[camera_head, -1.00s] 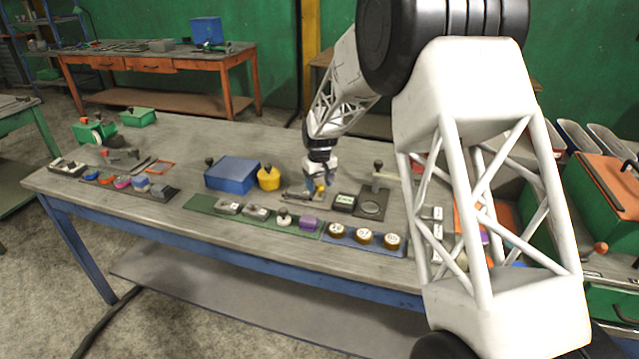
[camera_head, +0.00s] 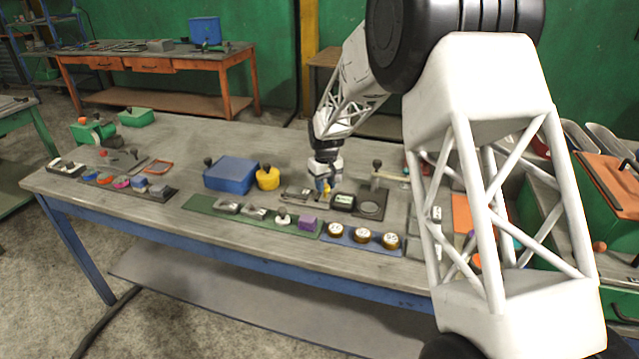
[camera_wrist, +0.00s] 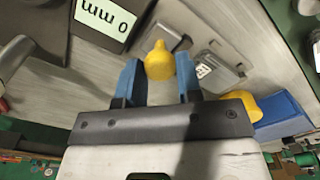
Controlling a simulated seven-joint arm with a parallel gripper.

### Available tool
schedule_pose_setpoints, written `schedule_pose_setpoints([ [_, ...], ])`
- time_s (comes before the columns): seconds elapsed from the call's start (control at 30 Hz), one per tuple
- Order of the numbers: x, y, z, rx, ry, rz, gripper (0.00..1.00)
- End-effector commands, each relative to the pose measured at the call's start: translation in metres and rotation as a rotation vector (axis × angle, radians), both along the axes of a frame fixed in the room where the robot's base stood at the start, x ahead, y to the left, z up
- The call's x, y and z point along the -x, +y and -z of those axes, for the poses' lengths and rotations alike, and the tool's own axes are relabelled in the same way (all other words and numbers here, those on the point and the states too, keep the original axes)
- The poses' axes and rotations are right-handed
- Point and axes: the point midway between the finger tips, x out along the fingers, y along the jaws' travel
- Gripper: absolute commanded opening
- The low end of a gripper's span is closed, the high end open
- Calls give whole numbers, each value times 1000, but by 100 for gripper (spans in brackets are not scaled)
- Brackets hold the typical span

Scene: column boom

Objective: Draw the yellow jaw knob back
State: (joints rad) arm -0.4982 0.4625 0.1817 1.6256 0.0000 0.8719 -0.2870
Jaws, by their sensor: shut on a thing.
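The yellow jaw knob (camera_wrist: 159,62) is rounded and sits between the two blue fingertips of my gripper (camera_wrist: 160,78) in the wrist view. My gripper is shut on it, one finger on each side. In the head view my gripper (camera_head: 326,187) points down at the bench, and only a little yellow of the knob shows there. A grey metal jaw fixture (camera_head: 297,193) lies just left of the gripper. A dark block with a pale display (camera_head: 343,201) stands just to its right; in the wrist view the display (camera_wrist: 104,18) reads 0 mm, upside down.
A blue box (camera_head: 231,175) and a yellow pot (camera_head: 267,178) stand left of my gripper. A dark plate with a ring (camera_head: 371,205) and a post is to the right. Green and blue mats with small parts line the bench's front edge. The bench behind my gripper is mostly clear.

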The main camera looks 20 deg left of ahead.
Motion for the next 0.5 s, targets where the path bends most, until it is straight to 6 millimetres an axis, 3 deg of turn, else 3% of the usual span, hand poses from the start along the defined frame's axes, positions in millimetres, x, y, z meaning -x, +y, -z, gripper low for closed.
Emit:
schedule_pose_setpoints([
  [0.37,0,-9,0,2,2,1,0],
  [0.4,0,-9,0,3,1,1,39],
  [0.5,0,-8,0,1,1,1,54],
])
